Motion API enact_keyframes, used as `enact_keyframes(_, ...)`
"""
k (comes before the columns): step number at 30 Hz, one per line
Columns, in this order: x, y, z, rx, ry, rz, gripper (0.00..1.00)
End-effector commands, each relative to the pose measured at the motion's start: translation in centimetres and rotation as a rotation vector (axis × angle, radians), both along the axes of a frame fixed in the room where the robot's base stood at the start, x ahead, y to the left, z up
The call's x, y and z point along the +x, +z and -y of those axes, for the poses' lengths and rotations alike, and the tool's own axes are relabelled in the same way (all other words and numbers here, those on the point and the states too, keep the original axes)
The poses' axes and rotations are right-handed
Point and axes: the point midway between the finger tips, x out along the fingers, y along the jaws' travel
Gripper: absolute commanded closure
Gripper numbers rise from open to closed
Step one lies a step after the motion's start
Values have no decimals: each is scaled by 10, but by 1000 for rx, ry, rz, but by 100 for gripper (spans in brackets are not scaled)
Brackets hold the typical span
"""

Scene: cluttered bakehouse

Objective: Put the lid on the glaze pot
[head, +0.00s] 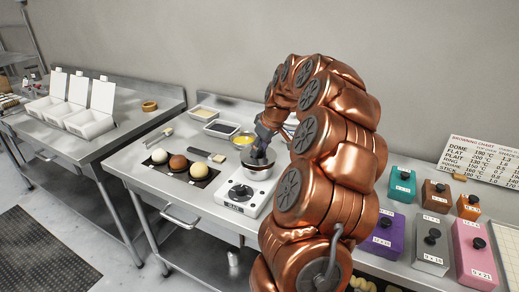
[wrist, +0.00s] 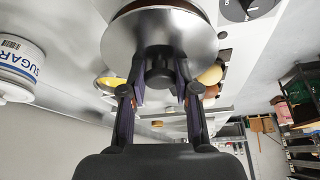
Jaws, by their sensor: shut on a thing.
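My gripper (wrist: 160,88) is shut on the dark knob (wrist: 160,68) of a round silver lid (wrist: 150,38). In the head view my gripper (head: 261,150) points down at the lid, over the silver glaze pot (head: 258,173). The pot stands on the back part of a white hotplate (head: 226,194). The lid looks level and lies at or just above the pot's mouth; I cannot tell whether it touches the rim. A thin dark brown band shows past the lid's far edge in the wrist view. The rest of the pot's inside is hidden.
Coloured boxes (head: 432,243) stand on the right. A sugar tub (wrist: 18,65) shows in the wrist view.

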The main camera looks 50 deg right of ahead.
Motion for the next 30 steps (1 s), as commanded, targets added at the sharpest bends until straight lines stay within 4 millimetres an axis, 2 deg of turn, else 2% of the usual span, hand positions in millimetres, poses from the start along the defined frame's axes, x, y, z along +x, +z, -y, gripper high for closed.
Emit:
enact_keyframes(13, 0, 0, 0, 0, 0, 0, 100)
enact_keyframes(30, 0, -12, 0, 0, 0, -1, 100)
